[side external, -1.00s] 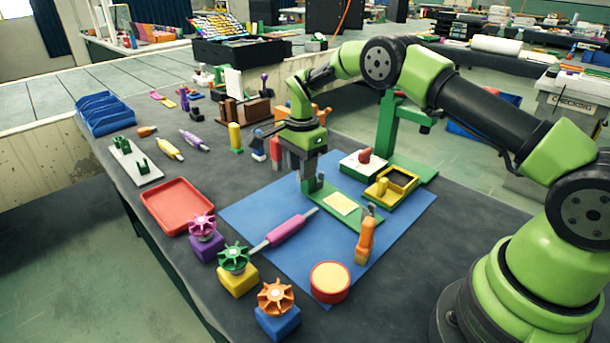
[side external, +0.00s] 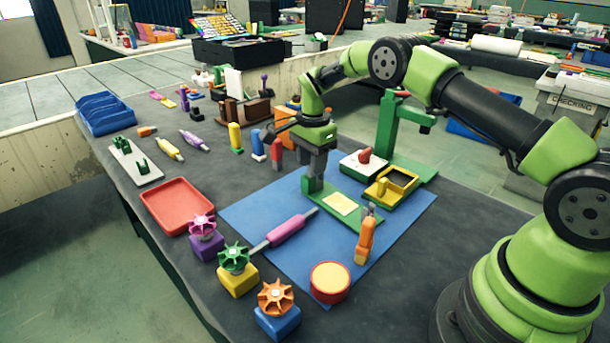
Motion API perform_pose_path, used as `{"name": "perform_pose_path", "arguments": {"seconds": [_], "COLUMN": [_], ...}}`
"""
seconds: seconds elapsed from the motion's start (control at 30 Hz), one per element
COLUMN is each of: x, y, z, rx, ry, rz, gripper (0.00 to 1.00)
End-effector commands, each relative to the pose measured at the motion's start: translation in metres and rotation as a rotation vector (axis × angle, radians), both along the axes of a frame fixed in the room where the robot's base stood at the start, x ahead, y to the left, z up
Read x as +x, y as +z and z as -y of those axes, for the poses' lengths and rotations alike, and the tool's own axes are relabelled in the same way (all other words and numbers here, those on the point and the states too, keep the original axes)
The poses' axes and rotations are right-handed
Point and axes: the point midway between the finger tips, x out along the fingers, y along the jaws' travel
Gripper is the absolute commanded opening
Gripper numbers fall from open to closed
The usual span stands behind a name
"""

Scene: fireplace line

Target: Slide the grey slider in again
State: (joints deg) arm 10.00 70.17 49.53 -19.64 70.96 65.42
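The green board (side external: 365,219) lies on the blue mat, with a cream plate (side external: 341,204) set in its top. My gripper (side external: 315,176) points down at the board's far left end, right by an upright green block (side external: 312,186). Its grey fingers overlap the top of that block in this view. I cannot tell whether they touch it or how far apart they are. I cannot pick out a grey slider for sure; it may be hidden by my gripper or blend with its grey fingers.
On the blue mat (side external: 245,215) are a pink-handled tool (side external: 287,230), an orange tool (side external: 365,240) and a round red-yellow tub (side external: 330,281). A yellow box (side external: 392,186), a white box with a red knob (side external: 364,161) and a green stand (side external: 388,130) are close on the right.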

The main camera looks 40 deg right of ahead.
Motion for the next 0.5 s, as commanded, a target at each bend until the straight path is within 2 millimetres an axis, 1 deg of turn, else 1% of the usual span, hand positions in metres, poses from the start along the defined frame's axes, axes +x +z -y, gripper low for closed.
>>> {"name": "perform_pose_path", "arguments": {"seconds": [0.17,0.23,0.5], "x": [0.0,0.0,0.001], "y": [0.0,0.003,0.036], "z": [0.0,0.0,0.0], "rx": [0.0,0.0,0.0], "ry": [0.0,0.0,0.0], "rz": [0.001,0.002,0.004], "gripper": [0.34,0.34,0.34]}}
